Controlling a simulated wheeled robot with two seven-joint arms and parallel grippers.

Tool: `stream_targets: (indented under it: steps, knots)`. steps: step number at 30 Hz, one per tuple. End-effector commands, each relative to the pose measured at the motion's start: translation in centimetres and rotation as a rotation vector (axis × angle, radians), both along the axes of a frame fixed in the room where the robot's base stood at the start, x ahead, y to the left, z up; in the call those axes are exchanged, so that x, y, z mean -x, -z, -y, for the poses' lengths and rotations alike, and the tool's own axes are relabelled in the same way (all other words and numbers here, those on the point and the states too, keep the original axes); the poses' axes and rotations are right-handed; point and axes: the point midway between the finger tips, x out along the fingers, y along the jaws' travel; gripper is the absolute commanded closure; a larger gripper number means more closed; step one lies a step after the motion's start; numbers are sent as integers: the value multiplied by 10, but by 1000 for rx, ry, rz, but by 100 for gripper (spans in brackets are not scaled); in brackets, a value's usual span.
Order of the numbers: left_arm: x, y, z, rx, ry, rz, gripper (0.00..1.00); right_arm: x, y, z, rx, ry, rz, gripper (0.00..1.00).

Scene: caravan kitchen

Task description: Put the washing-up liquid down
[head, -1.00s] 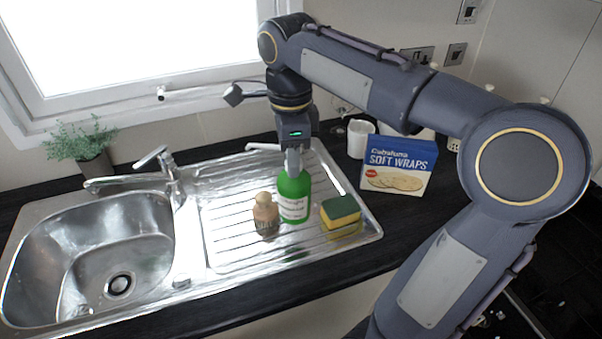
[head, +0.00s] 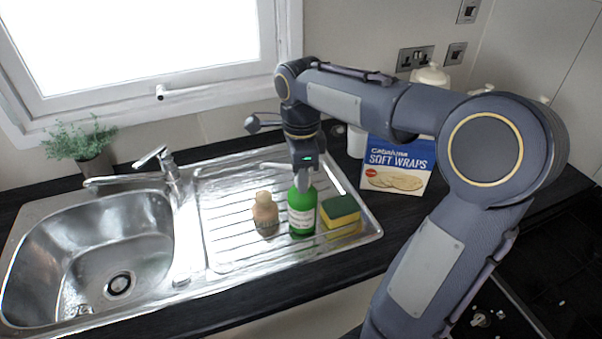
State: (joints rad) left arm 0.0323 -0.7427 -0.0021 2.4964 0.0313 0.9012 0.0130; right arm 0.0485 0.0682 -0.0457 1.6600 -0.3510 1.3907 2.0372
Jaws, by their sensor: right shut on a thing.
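The washing-up liquid, a green bottle with a white label (head: 302,217), is upright at the ribbed drainer (head: 225,247) of the steel sink unit. My right gripper (head: 302,182) points down and is shut on the bottle's top. The bottle's base appears to be at the drainer surface, between a small tan bottle (head: 265,214) on its left and a green and yellow sponge (head: 341,215) close on its right. Whether it touches the sponge I cannot tell. The bottle's neck is hidden by my gripper. My left gripper is out of view.
The sink bowl (head: 60,240) and tap (head: 160,165) are at the left. A blue soft wraps box (head: 398,168) and a white mug (head: 356,142) stand behind right. A potted plant (head: 85,145) is by the window. The drainer's front left is bare.

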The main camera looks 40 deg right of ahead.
Motion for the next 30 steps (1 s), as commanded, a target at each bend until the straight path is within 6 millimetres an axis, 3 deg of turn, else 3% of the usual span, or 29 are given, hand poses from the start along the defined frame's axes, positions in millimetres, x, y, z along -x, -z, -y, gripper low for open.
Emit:
stream_targets:
  steps: [4,5,10,21,30]
  knots:
    - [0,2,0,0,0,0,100,0,3,0,0,0,1,100]
    - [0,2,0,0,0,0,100,0,4,0,0,0,0,70]
    - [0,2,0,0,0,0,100,0,3,0,0,0,0,49]
    - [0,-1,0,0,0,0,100,0,-5,0,0,0,2,49]
    - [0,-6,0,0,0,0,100,-1,-64,0,0,0,7,49]
